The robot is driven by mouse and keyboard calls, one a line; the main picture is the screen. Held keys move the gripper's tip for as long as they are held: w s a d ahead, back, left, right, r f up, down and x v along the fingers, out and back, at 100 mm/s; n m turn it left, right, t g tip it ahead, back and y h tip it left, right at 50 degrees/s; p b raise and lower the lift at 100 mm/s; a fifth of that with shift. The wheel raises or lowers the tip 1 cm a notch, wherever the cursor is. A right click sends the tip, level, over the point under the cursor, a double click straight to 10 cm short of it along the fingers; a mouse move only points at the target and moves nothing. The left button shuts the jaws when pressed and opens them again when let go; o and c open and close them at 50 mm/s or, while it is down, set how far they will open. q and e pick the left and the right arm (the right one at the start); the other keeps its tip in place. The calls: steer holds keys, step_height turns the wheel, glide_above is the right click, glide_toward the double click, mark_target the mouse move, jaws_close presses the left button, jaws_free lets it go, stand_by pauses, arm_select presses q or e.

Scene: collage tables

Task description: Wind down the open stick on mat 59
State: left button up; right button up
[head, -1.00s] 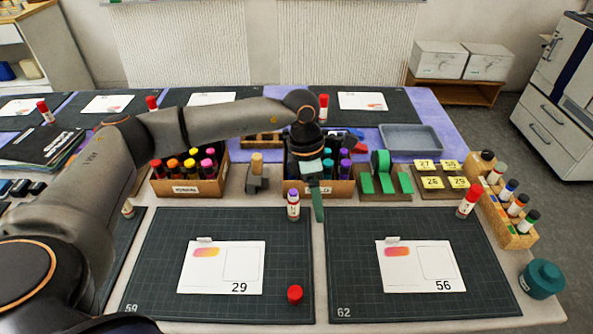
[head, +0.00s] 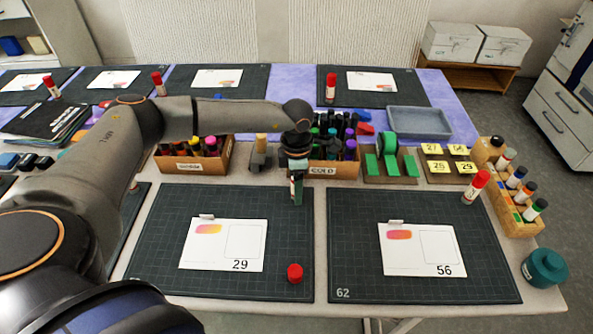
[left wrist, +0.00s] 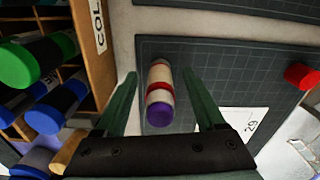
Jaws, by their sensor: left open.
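Mat 59 (head: 165,220) is the dark left mat, bearing card 29 (head: 223,258). The glue stick stands near its back edge, mostly hidden behind my gripper in the head view. In the left wrist view the stick (left wrist: 160,90) has a white body, a red band and a purple end facing the camera. My left gripper (head: 297,198) is open, with its green fingers on either side of the stick in the left wrist view (left wrist: 165,105); I cannot tell contact. A red cap (head: 295,273) lies apart at the mat's front right; it also shows in the left wrist view (left wrist: 302,76).
Mat 62 (head: 350,280) with card 56 and a red-capped stick (head: 476,186) is to the right. Behind stand the cold crate (head: 335,170), the warm crate (head: 195,163), a green tape dispenser (head: 390,160) and a grey tray (head: 420,122).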

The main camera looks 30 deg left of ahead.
arm_select(q)
steer(key=shift+f, duration=0.7)
steer(key=shift+c, duration=0.4)
jaws_close()
stand_by(0.4)
